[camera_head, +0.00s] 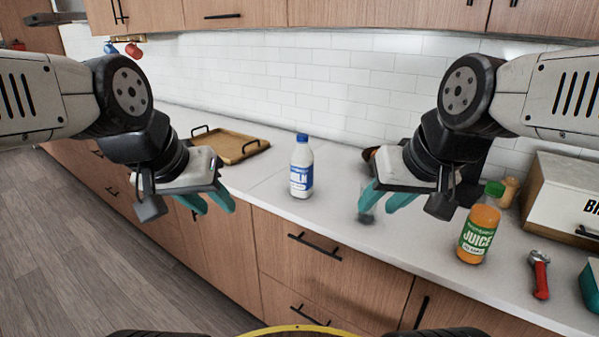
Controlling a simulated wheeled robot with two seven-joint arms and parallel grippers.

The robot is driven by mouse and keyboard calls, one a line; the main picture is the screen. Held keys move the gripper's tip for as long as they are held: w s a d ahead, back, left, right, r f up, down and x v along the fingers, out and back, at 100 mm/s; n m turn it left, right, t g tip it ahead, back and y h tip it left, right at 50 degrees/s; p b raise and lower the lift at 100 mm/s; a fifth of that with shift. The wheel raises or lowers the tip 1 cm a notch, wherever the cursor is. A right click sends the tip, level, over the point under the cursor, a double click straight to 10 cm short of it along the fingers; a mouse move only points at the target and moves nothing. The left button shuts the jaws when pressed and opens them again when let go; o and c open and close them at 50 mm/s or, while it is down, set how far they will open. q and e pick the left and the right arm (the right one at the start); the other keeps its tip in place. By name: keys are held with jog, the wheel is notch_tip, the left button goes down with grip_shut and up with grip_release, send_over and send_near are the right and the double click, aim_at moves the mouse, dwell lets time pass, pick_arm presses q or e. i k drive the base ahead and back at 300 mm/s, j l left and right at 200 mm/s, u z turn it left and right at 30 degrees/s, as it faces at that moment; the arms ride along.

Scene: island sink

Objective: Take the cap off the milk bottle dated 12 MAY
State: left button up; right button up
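A white milk bottle (301,180) with a blue label and a blue cap (302,138) stands upright on the counter, in the middle of the view. The cap sits on its neck. No date is legible on it. My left gripper (208,203) hangs to the left of the bottle, over the counter's front edge, with its two teal fingers apart and nothing seen between them. My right gripper (382,199) is to the right of the bottle, its teal fingers also apart and seemingly empty. Neither gripper touches the bottle.
A juice bottle (479,232) with a green cap, a red-handled tool (540,276) and a white-fronted bin (570,200) stand at right. A wooden tray (232,144) lies at left. Counter around the milk is clear.

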aim_at(302, 158)
jog(key=i+j+z, duration=0.1)
jog(key=z, duration=1.05)
jog(key=j+z, duration=0.45)
jog(key=j, duration=0.15)
jog(key=j+z, duration=0.45)
jog(key=j, duration=0.15)
jog(key=k+j+z, duration=0.15)
jog(key=j+z, duration=0.3)
jog(key=j, duration=0.15)
